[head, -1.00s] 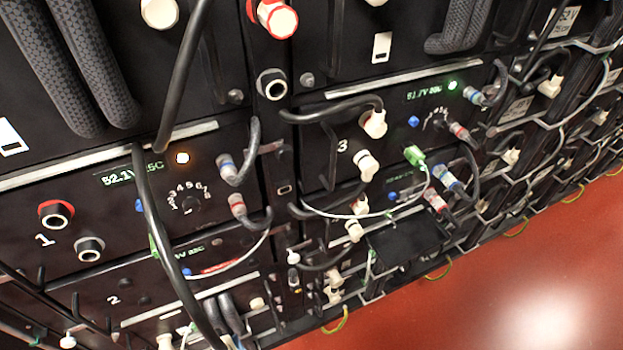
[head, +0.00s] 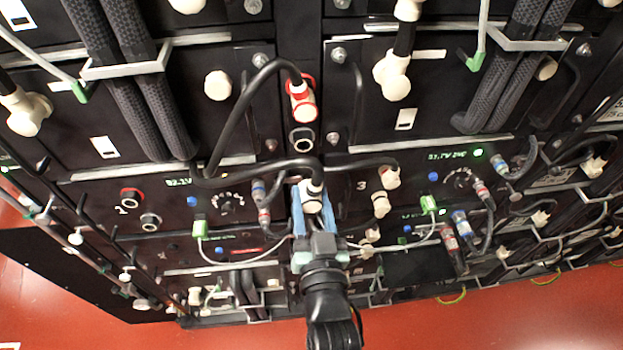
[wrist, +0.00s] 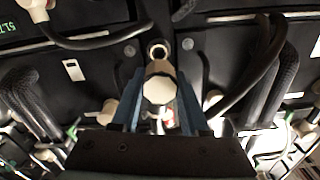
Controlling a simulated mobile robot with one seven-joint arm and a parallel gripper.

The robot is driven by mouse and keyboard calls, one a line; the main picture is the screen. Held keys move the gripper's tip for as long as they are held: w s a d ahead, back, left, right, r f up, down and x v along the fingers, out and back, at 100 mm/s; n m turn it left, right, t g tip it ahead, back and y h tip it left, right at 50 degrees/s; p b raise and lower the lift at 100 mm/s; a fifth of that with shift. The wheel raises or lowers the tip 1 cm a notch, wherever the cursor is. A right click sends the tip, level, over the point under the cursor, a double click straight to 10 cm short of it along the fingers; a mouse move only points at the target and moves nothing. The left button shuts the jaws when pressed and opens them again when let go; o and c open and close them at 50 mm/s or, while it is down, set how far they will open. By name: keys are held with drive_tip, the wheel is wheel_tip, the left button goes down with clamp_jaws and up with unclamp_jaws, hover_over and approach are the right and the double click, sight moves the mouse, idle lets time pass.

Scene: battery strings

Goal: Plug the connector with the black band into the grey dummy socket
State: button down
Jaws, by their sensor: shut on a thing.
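The white connector (head: 311,188), with a dark band partly hidden, is between the blue fingers of my gripper (head: 314,208). My gripper is shut on it. A black cable (head: 232,122) loops from it to a red-banded connector (head: 302,100) seated above. The grey dummy socket (head: 302,139) is an empty ring below that red one, and the held connector is apart from it, lower in the head view. In the wrist view the held connector (wrist: 158,89) lies just under the socket ring (wrist: 158,50) in the picture; the distance in depth is unclear.
Black cable loops (head: 350,163) and a white connector (head: 390,178) lie close to the right of my gripper. A large white connector (head: 392,75) is at upper right. Red floor (head: 420,325) lies below.

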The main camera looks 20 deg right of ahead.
drive_tip(key=shift+d+r, duration=0.15)
drive_tip(key=shift+r, duration=0.05)
drive_tip(key=shift+b+x, duration=1.3)
drive_tip(key=shift+x, duration=1.55)
drive_tip(key=shift+b+x, duration=1.2)
drive_tip(key=shift+x, duration=0.55)
drive_tip(key=shift+c, duration=1.6)
unclamp_jaws()
drive_tip(key=shift+s+f, duration=0.1)
drive_tip(key=shift+f, duration=0.05)
